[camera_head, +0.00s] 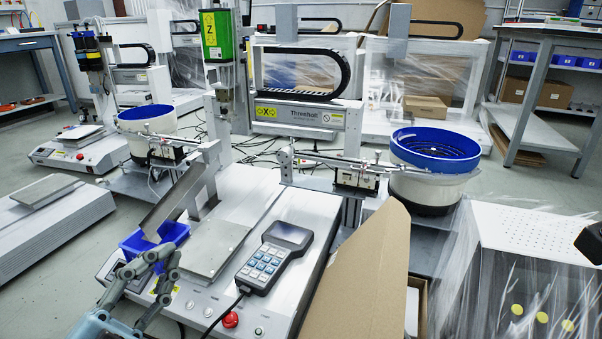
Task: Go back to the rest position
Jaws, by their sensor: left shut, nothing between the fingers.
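My left gripper (163,258) comes in from the lower left. It is shut with nothing held, and its grey fingers overlap the near side of a small blue bin (172,236) in the picture. I cannot tell whether they touch the bin. The bin sits at the left front of the gantry screwdriver machine (320,203), below a slanted metal chute (172,203).
A keypad pendant (270,262) lies on the machine base beside a flat metal plate (216,247). A red button (230,320) is at the front. A cardboard flap (365,270) rises at right, near a film-wrapped white unit (530,235). A blue bowl feeder (436,146) stands behind.

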